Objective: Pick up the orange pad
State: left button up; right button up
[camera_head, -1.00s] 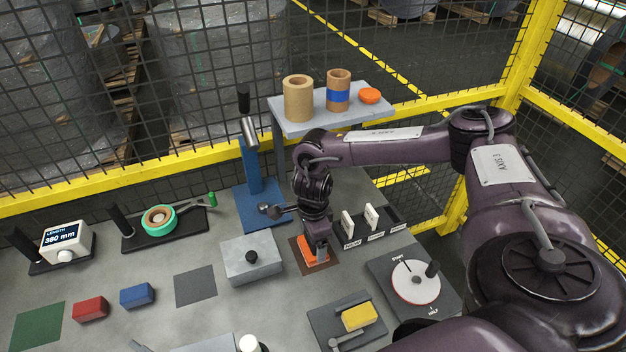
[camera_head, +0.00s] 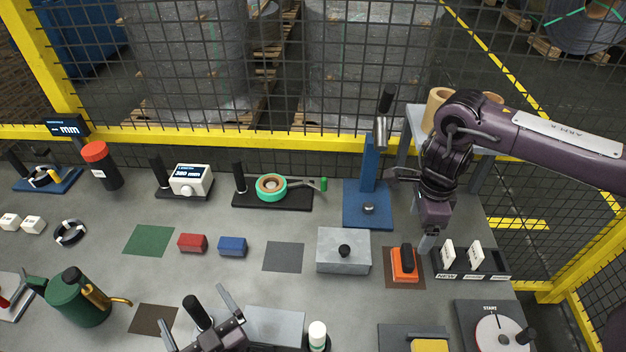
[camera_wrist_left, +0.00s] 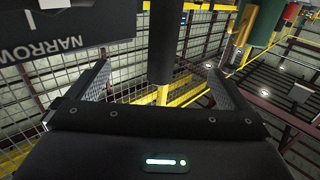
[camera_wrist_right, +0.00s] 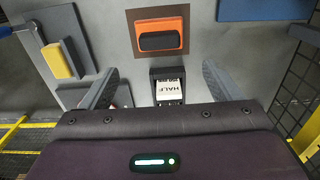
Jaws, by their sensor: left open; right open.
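The orange pad (camera_head: 404,268) has a black grip on top and lies on a brown square mat (camera_head: 390,282) at the right of the bench. In the right wrist view the orange pad (camera_wrist_right: 160,25) lies beyond the fingertips, apart from them. My right gripper (camera_head: 428,243) is open and empty, just above and right of the pad in the head view; it also shows in the right wrist view (camera_wrist_right: 160,82). My left gripper (camera_head: 197,322) is open at the bottom of the head view, far left of the pad, with nothing seen held between its fingers (camera_wrist_left: 158,85).
A grey block with a black knob (camera_head: 343,252) stands left of the pad. A holder with white cards (camera_head: 470,262) is close on its right. A blue stand (camera_head: 368,200) rises behind, and a dial (camera_head: 497,335) lies in front.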

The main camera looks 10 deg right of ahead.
aim_at(409, 254)
jog(key=shift+r, duration=0.2)
dwell(0.3)
jog(key=shift+o, duration=1.3)
jog(key=shift+s+f, duration=0.1)
jog(key=shift+o, duration=0.3)
jog(key=shift+s+f, duration=0.2)
jog(key=shift+f, duration=1)
jog(key=shift+w+f, duration=0.15)
jog(key=shift+f, duration=2.8)
jog(key=shift+w+f, duration=0.1)
jog(key=shift+f, duration=2.8)
